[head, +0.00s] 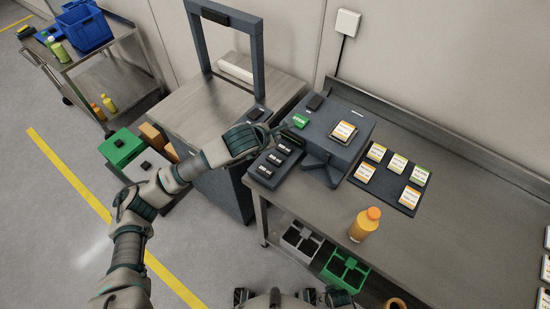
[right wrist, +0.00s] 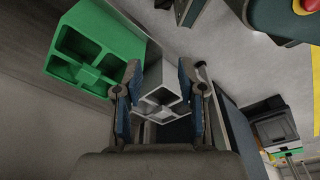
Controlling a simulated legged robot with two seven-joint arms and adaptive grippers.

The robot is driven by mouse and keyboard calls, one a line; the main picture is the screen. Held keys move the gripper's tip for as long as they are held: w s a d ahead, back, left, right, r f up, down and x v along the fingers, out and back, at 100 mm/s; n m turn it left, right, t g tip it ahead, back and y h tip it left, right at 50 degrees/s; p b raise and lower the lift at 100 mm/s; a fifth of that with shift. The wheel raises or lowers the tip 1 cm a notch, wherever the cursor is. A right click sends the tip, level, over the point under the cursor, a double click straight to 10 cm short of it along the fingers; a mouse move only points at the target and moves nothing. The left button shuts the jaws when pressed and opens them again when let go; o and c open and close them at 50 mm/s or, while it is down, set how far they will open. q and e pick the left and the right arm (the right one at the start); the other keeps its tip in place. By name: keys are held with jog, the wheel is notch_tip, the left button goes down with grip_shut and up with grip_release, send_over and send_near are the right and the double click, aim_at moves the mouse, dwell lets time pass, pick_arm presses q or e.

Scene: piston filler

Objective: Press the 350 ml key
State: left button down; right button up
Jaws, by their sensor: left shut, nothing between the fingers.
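The dark key panel (head: 278,160) stands on the left end of the steel table, with a row of three black keys bearing small white labels too small to read, so I cannot tell which is 350 ml. Behind it is the grey filler unit (head: 325,130) with a lit green display (head: 300,121). My left gripper (head: 283,130) is shut and empty, above and behind the keys, close to the display's left side. I cannot tell whether it touches anything. My right gripper (right wrist: 160,97) is open and empty in the right wrist view, pointing toward the grey divided bin (right wrist: 163,92).
An orange bottle (head: 364,224) stands at the table's front. Labelled cards lie on a dark mat (head: 408,208). A dark frame (head: 258,70) rises behind my left arm. A green bin (head: 345,271) sits below the table. A cart with a blue crate (head: 84,27) is at upper left.

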pick_arm(q)
jog(key=shift+d, duration=0.1)
jog(key=b, duration=0.3)
send_over(274, 160)
notch_tip(274, 160, down, 7)
jog(key=shift+d+r, duration=0.1)
jog(key=shift+r, duration=0.05)
jog(key=shift+f+b, duration=0.65)
jog(key=shift+f, duration=0.35)
pick_arm(e)
notch_tip(274, 160, up, 12)
jog(key=w, duration=0.3)
jog(key=shift+a+f, duration=0.1)
pick_arm(q)
jog(key=shift+f, duration=0.1)
pick_arm(e)
jog(key=shift+s+a+f, duration=0.1)
pick_arm(q)
jog(key=shift+f+b, duration=0.3)
jog(key=shift+b, duration=0.2)
pick_arm(e)
jog(key=shift+f, duration=0.35)
